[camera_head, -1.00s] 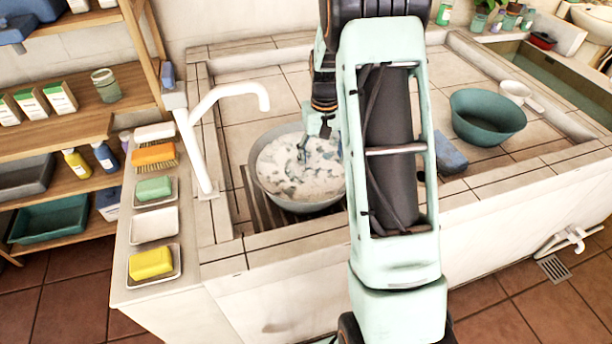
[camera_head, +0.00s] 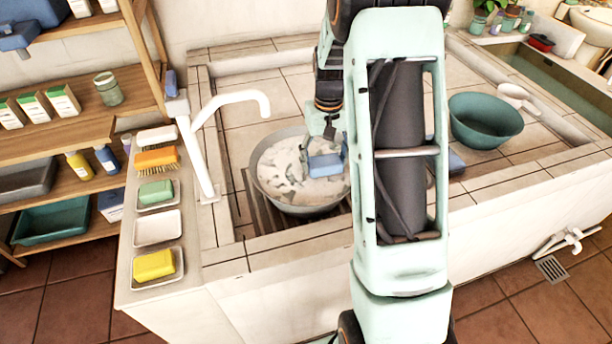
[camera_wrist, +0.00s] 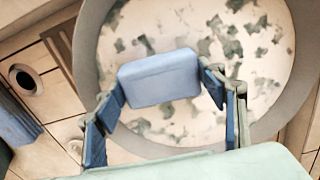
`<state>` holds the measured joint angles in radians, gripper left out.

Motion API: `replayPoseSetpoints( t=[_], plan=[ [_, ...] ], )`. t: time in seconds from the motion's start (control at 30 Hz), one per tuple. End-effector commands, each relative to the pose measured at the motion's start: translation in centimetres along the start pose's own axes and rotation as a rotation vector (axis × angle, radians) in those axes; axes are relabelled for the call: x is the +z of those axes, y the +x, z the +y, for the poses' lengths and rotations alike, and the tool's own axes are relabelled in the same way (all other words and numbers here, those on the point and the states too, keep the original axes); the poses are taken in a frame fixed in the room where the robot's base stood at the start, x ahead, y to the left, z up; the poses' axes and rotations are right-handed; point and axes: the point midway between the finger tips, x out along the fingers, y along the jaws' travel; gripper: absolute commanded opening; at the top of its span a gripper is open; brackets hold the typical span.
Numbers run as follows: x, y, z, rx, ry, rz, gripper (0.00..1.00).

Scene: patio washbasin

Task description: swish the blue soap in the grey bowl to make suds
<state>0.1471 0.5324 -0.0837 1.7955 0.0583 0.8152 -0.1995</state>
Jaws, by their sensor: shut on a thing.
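The grey bowl (camera_head: 268,196) stands in the washbasin under the white tap, with white patchy suds (camera_head: 283,165) over the water. The blue soap (camera_head: 325,165) is above the right part of the bowl, clear of the suds as far as I can tell. My gripper (camera_wrist: 160,88) is shut on the soap, with a finger at each side of the block in the wrist view (camera_wrist: 160,76). In the head view my arm hides part of the basin to the right of the bowl.
The white tap (camera_head: 195,140) rises left of the bowl. Green soap (camera_head: 155,192) and yellow soap (camera_head: 153,265) lie in dishes on the left ledge, near an orange brush (camera_head: 156,157). A teal basin (camera_head: 485,122) stands at the right. A drain hole (camera_wrist: 23,78) shows beside the bowl.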

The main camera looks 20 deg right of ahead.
Motion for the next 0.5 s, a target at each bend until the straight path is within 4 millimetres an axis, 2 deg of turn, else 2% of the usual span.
replayPoseSetpoints(
  t=[0.03, 0.5],
  plan=[
    [-0.1, -0.8, 0.0, 0.000, 0.000, 0.001, 0.40],
    [-0.1, -4.5, 0.0, 0.000, 0.000, 0.002, 0.40]
  ],
)
